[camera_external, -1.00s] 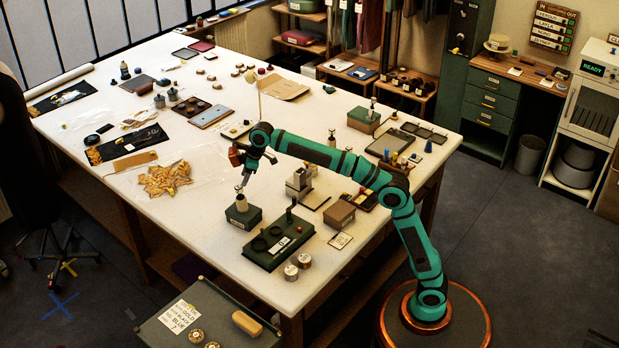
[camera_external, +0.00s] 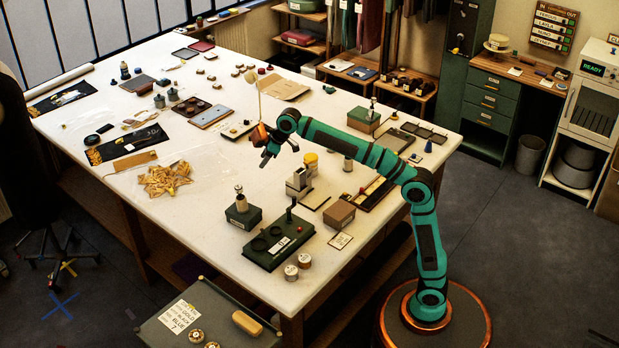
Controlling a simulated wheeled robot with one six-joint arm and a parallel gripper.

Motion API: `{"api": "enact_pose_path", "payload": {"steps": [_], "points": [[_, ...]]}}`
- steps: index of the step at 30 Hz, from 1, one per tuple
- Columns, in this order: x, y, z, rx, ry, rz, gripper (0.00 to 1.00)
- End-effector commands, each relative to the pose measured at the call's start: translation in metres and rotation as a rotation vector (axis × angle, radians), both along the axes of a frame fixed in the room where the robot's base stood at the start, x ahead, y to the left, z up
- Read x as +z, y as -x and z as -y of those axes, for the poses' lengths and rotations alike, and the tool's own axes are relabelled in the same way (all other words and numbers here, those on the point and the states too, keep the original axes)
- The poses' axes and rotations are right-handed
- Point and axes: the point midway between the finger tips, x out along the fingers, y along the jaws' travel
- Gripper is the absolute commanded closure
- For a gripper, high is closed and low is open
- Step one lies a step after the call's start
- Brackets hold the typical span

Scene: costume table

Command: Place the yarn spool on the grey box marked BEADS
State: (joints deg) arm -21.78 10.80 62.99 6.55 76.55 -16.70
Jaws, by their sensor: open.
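A small pale spool (camera_external: 240,203) with a darker top stands upright on a dark grey-green box (camera_external: 246,219) near the table's front edge. It looks like the yarn spool. The box looks like the grey one, but I cannot read a BEADS marking on it. My gripper (camera_external: 265,160) is open and apart from the spool, above the table, up and to the right of it. No held object can be seen in it.
A dark green tray (camera_external: 266,250) with round wells and an upright peg lies right beside the box. A brown box (camera_external: 339,214) and two small tins (camera_external: 304,260) are nearby. A clear bag of tan pieces (camera_external: 165,178) lies to the left. Bare tabletop is left of the box.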

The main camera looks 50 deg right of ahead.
Motion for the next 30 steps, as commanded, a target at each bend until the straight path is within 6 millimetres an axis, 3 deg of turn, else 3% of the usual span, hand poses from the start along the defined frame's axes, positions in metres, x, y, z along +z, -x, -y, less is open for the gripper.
{"api": "enact_pose_path", "payload": {"steps": [6,15,23,30], "points": [[0.018,0.040,0.061,-0.105,-0.054,0.117,0.48],[0.025,0.104,0.134,-0.236,-0.127,0.281,0.48],[0.015,0.167,0.190,-0.340,-0.185,0.429,0.48],[-0.006,0.231,0.233,-0.424,-0.237,0.566,0.48]]}}
